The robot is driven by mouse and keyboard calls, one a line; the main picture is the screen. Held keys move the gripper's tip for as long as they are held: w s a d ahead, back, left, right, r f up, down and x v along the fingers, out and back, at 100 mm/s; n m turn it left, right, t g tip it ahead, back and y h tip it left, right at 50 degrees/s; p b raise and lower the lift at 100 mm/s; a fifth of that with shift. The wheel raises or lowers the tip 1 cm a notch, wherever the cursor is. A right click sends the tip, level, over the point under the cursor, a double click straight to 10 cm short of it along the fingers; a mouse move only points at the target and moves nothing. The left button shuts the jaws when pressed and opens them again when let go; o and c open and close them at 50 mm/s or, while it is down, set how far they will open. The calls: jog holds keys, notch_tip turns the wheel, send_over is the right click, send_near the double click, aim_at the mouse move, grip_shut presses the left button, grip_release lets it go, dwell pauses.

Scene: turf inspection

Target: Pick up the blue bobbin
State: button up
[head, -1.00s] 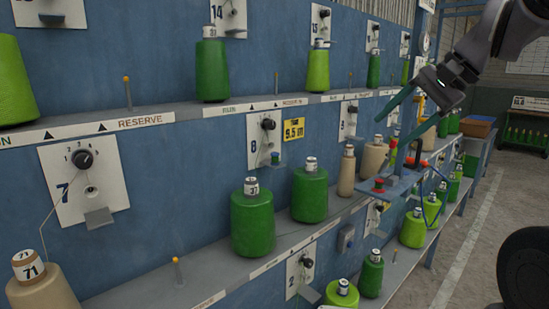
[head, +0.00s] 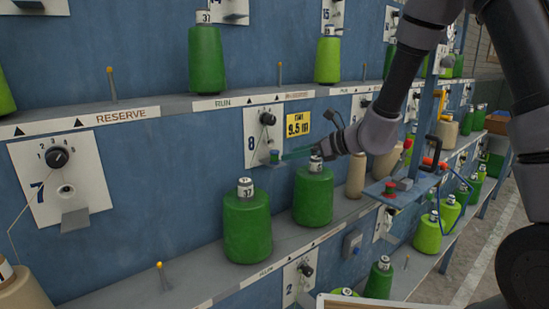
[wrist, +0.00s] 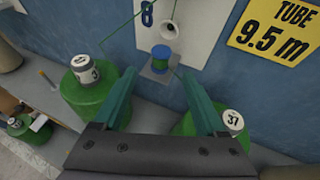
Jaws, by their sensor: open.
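The blue bobbin (head: 274,156) stands on a small grey ledge on panel 8. In the wrist view the bobbin (wrist: 160,57) has blue ends and a green winding, and sits upright on the ledge (wrist: 157,74). My gripper (head: 288,154) reaches in from the right at about the bobbin's height. In the wrist view its two teal fingers (wrist: 159,78) are apart and empty. The bobbin lies just beyond the fingertips, roughly centred between them. No contact shows.
Two large green cones (head: 247,225) (head: 313,195) stand on the shelf below, close under my gripper; both flank the fingers in the wrist view. A yellow "9.5 m" tag (wrist: 279,33) is right of panel 8. A blue bracket (head: 400,190) with a red-topped item sticks out at right.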

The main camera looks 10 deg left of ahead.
aim_at(275, 156)
jog(key=x, duration=0.8)
jog(key=shift+w+r, duration=0.15)
jog(key=shift+r, duration=0.05)
grip_shut()
